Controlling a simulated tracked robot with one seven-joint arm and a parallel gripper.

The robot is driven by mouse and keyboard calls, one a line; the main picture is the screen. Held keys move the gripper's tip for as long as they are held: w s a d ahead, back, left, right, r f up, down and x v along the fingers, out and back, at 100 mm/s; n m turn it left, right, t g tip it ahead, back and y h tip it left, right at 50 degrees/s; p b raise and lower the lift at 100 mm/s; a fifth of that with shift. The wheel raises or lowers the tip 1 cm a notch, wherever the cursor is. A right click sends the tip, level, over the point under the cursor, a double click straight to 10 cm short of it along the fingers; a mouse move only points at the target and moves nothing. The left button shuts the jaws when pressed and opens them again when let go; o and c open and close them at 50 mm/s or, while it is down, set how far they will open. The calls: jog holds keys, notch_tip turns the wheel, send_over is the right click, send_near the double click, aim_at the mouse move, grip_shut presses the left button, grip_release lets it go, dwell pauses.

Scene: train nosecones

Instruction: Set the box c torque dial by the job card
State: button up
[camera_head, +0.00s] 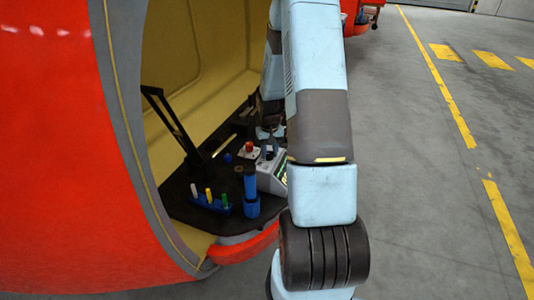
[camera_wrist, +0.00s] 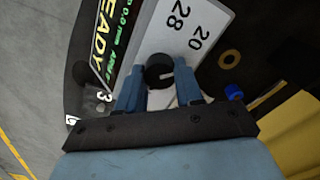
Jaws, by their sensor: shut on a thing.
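The torque dial (camera_wrist: 158,74) is a black round knob with a white pointer line, on a white panel (camera_wrist: 200,18) marked 28 and 20 in the wrist view. My gripper (camera_wrist: 162,80) has its two blue fingers on either side of the dial, shut on it. In the head view a white box (camera_head: 270,180) stands behind my arm; the dial cannot be made out there. I cannot pick out the job card.
In the head view a blue rack (camera_head: 210,204) with coloured handles and a blue cylindrical tool (camera_head: 251,190) stand on the dark shelf (camera_head: 180,190) inside the red nosecone (camera_head: 50,130). A blue knob (camera_wrist: 234,92) and brass ring (camera_wrist: 229,59) lie right of the panel.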

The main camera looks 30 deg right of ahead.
aim_at(269, 153)
jog(key=shift+w+d+r, duration=0.15)
jog(key=shift+w, duration=0.05)
jog(key=o, duration=1)
jog(key=shift+s, duration=0.1)
jog(key=shift+o, duration=0.2)
notch_tip(269, 153, up, 14)
jog(key=shift+f, duration=0.25)
